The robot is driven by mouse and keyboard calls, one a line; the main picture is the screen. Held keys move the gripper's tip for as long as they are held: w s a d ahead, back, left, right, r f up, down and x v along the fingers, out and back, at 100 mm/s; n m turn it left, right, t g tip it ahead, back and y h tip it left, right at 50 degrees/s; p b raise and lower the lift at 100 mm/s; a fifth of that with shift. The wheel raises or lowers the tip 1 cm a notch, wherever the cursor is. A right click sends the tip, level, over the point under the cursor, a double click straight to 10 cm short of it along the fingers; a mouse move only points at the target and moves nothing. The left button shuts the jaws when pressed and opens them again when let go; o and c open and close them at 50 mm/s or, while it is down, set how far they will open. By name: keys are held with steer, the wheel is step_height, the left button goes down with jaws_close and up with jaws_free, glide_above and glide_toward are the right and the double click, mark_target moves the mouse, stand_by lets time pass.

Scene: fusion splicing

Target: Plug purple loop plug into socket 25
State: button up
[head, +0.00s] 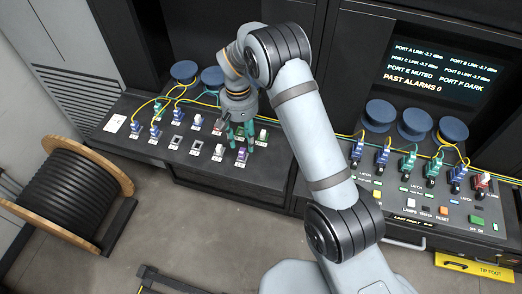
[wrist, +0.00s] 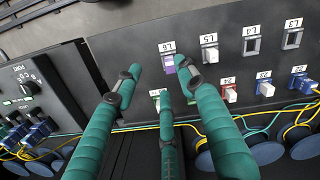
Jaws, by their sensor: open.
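The purple loop plug (wrist: 169,66) sits in the panel's front row under label L6. It also shows in the head view (head: 241,154), just in front of my fingers. My gripper (wrist: 157,80) has teal fingers spread open around and above the purple plug, with one tip close to its right side. I cannot tell whether any finger touches it. In the head view my gripper (head: 240,135) points down over the panel's right end. I cannot make out socket 25; fingers cover part of the other row, left of label 24.
A white plug (wrist: 210,54) stands at L5, beside the purple one. Sockets L4 (wrist: 250,45) and L3 (wrist: 291,38) are empty. A red and white plug (wrist: 229,93) stands at 24. Yellow and green cables (wrist: 290,122) run along the far row. A cable drum (head: 70,195) stands at left.

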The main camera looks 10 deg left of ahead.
mark_target(242, 150)
steer(key=shift+w+a+m, duration=0.2)
steer(key=shift+w+m, duration=0.2)
steer(key=shift+m, duration=0.6)
steer(key=m, duration=0.1)
steer(key=a+m, duration=0.1)
steer(key=shift+w+m+t, duration=0.25)
steer(key=shift+m+t, duration=0.05)
steer(key=shift+m, duration=0.4)
steer(key=shift+d+m, duration=0.15)
steer(key=shift+m, duration=0.15)
steer(key=shift+f, duration=0.15)
step_height(242, 150, down, 9)
steer(key=b, duration=0.7)
steer(key=shift+w, duration=0.1)
steer(key=shift+b, duration=0.4)
steer(key=shift+c, duration=0.6)
